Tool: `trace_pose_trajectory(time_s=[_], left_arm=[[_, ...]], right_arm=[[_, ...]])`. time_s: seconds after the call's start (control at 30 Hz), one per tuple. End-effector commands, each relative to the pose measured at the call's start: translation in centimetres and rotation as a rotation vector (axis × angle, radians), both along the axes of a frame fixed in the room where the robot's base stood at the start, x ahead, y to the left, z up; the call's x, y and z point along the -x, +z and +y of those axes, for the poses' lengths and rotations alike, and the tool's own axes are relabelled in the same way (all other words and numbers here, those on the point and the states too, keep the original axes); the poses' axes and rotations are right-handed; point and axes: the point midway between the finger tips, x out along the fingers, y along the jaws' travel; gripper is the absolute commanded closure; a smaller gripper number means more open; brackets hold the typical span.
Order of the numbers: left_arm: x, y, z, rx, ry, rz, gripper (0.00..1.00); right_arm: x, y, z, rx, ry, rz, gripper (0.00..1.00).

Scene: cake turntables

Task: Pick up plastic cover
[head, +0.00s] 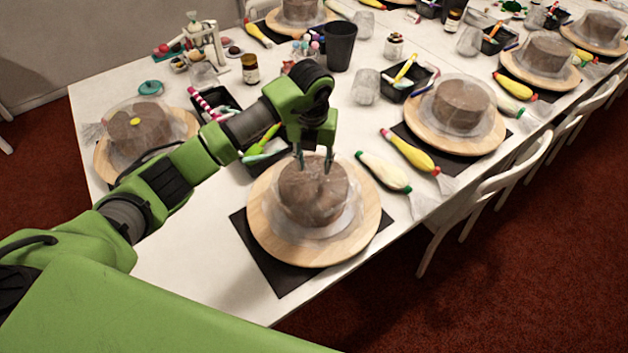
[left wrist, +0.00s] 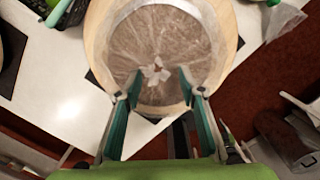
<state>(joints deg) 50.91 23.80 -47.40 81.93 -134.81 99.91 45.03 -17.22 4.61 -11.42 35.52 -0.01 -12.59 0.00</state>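A clear plastic cover (head: 312,190) lies over a brown cake on a round wooden turntable (head: 262,234). In the left wrist view the cover (left wrist: 160,40) shows wrinkled, with a gathered whitish tuft (left wrist: 156,74) at its middle. My left gripper (head: 314,163) is just above the cover's top, pointing down. In the left wrist view its two fingers (left wrist: 160,82) are apart, one on each side of the tuft; I cannot tell whether they touch it. My right gripper is not in view.
A black mat (head: 268,272) lies under the turntable. Piping bags (head: 384,172), a dark cup (head: 340,46) and a black tool tray (head: 262,152) stand around it. Another covered cake (head: 138,132) is at the left. Chairs (head: 490,190) line the table's right edge.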

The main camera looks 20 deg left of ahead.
Motion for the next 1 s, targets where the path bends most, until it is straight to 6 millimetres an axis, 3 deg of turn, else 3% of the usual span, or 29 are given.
trace_pose_trajectory(time_s=[0.17, 0.4, 0.53, 0.57, 1.0], left_arm=[[-0.3, -1.7, 0.1, 0.000, 0.001, 0.000, 0.64], [-0.3, -2.0, 0.1, 0.000, 0.000, -0.001, 0.64], [-0.3, -1.9, 0.1, 0.000, 0.000, -0.001, 0.97], [-0.3, -1.9, 0.1, 0.000, 0.000, -0.001, 1.00], [-0.4, -1.2, 0.1, 0.001, 0.001, -0.004, 1.00]], right_arm=[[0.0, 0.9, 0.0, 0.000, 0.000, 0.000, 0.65], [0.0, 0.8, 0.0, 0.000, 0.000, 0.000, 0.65], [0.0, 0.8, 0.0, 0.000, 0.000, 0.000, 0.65], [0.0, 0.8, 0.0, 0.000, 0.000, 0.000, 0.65], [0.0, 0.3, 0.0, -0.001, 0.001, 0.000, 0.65]])
